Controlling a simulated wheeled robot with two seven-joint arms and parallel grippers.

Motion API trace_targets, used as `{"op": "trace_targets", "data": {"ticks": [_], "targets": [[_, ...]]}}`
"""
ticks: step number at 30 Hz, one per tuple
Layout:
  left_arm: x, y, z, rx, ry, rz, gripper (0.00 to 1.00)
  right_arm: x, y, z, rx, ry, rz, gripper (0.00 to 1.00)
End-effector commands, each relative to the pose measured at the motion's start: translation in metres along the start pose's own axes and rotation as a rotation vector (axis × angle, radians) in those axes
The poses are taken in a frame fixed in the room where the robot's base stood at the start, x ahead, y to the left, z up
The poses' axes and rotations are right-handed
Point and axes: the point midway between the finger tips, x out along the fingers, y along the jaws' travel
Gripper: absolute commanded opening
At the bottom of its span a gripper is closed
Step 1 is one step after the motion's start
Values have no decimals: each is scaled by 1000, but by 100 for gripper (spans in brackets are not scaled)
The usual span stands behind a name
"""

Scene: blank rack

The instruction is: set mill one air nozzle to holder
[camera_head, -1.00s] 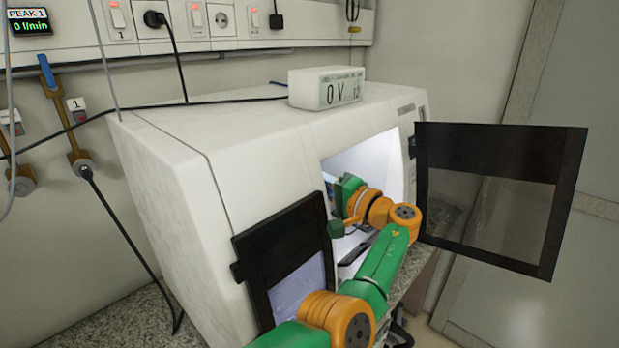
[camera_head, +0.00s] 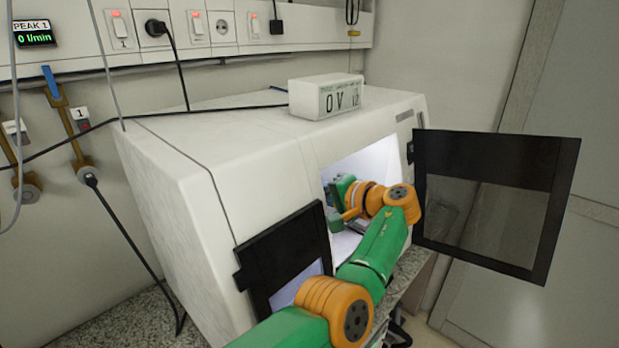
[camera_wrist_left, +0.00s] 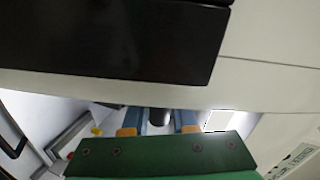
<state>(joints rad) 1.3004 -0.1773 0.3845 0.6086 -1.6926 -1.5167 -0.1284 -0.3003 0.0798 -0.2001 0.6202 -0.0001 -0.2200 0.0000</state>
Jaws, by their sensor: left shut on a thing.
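The mill (camera_head: 190,160) is a white enclosure with its two dark-framed doors standing open, the left door (camera_head: 285,255) and the right door (camera_head: 495,190). My left gripper (camera_head: 343,190) is inside its lit opening; the fingertips are hard to make out there. In the left wrist view the blue and orange fingers of my left gripper (camera_wrist_left: 160,128) are shut on a dark round piece (camera_wrist_left: 159,116), seemingly the air nozzle, mostly hidden behind the green gripper body. I cannot make out the holder. My right gripper is not in view.
A voltage display (camera_head: 326,95) stands on top of the mill. A black cable (camera_head: 220,103) runs across the mill top. A wall rail with switches and sockets (camera_head: 224,25) is behind. The opening's edges and the doors lie close around my left arm.

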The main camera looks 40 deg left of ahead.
Motion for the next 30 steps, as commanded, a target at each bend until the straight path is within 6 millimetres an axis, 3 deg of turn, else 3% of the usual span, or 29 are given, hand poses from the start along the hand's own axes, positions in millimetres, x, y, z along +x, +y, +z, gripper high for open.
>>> {"op": "trace_targets", "data": {"ticks": [1, 11, 12, 14, 23, 26, 30], "targets": [[-3, -15, -4, -14, 2, 11, 0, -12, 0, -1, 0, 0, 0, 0], [-1, -8, -2, -16, -2, 38, 0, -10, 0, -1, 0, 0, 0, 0], [-1, -8, -2, -16, -2, 38, 37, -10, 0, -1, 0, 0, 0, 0], [-1, -7, -2, -14, -3, 40, 48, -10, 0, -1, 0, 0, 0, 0], [-6, 0, -1, -8, -6, 47, 48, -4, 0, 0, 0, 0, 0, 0], [-25, 1, -1, -11, -2, 46, 48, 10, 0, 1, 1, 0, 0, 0], [-55, -5, -2, -8, -2, 44, 48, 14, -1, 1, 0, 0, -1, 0]]}}
